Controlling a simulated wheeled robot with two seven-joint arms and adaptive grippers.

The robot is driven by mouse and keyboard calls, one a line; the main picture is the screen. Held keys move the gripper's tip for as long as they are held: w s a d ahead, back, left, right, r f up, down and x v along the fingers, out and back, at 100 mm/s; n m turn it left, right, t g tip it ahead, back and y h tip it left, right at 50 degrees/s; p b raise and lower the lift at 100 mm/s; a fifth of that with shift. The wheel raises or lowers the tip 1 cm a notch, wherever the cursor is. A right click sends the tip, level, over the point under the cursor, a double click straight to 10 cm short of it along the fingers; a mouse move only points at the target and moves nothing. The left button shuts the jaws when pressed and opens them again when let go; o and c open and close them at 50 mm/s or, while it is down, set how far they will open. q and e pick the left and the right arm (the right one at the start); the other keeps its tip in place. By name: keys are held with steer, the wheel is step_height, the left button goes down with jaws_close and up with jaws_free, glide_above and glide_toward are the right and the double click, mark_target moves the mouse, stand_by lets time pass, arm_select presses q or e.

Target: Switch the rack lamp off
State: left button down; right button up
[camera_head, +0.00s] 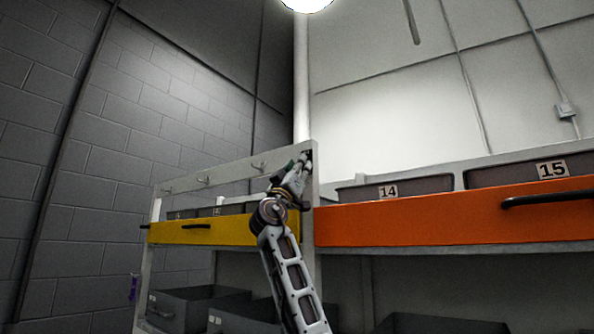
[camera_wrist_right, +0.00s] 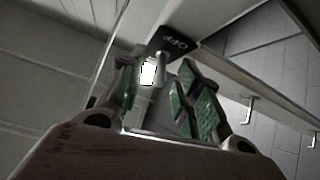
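The lamp (camera_head: 306,4) glows bright white at the top edge of the head view. In the right wrist view, a dark plate (camera_wrist_right: 168,40) with white lettering, perhaps OFF upside down, sits on the rack post. Below it is a small bright white piece (camera_wrist_right: 148,72), seemingly the switch. My right gripper (camera_wrist_right: 157,92) is open, its green-padded fingers apart on either side of this piece; contact cannot be told. In the head view, my right gripper (camera_head: 300,165) is up against the rack's upright post and mostly hides the switch. My left gripper is out of view.
The rack has a yellow front (camera_head: 200,232) left of the post and an orange front (camera_head: 430,216) with a black handle right of it. Grey bins (camera_head: 394,190) stand behind them. Hooks (camera_head: 205,180) line the upper rail. More bins sit below.

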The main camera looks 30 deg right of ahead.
steer(key=v, duration=1.2)
stand_by(0.5)
steer(key=shift+w, duration=0.1)
stand_by(0.4)
